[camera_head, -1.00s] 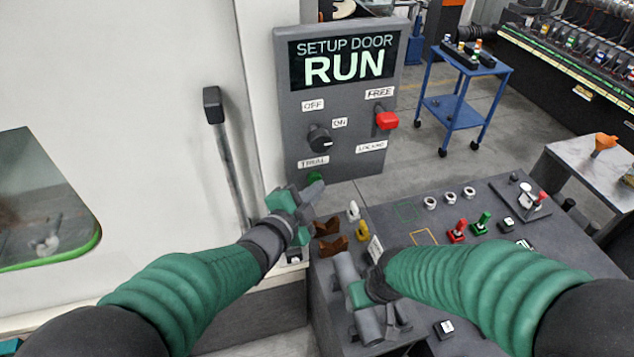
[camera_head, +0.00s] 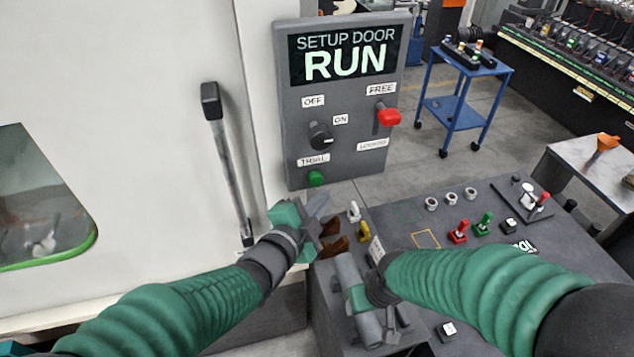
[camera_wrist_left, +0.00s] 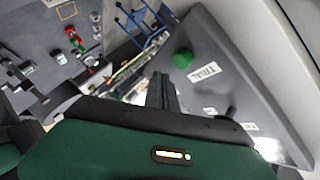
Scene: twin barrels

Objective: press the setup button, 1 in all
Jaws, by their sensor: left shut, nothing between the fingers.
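The grey control panel (camera_head: 350,160) stands upright with a screen that reads "SETUP DOOR RUN". A green button (camera_head: 316,178) sits low on it, under the label TRIAL; no other button on this panel is marked setup. The green button also shows in the left wrist view (camera_wrist_left: 182,58). My left gripper (camera_head: 320,204) is shut and empty, just below the button in the head view, apart from it. Its fingers (camera_wrist_left: 162,92) point toward the panel in the left wrist view. My right gripper (camera_head: 382,328) is low over the console; its finger opening is unclear.
The panel also has a black knob (camera_head: 320,135) and a red lever (camera_head: 388,117). A long handle (camera_head: 228,165) is on the white machine door at the left. The dark console (camera_head: 405,215) carries small parts. A blue cart (camera_head: 455,112) stands behind.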

